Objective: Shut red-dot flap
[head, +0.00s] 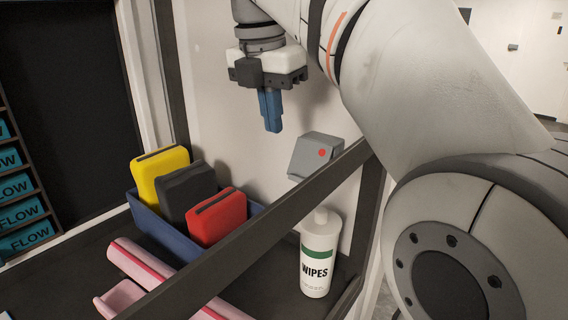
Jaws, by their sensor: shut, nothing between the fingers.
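The red-dot flap (318,154) is a small grey box-like piece on the pale wall, with a red dot on its face. It juts out from the wall at a tilt; I cannot tell how far it is open. My gripper (273,129) points down with its blue fingers together and nothing between them. In the picture it is above and to the left of the flap, apart from it.
A dark frame bar (250,235) crosses in front of the bench. A blue bin (157,222) holds yellow, black and red packs. A white wipes bottle (318,255) stands below the flap. A pink roll (140,262) lies at the front. Boxes marked FLOW (20,212) are at left.

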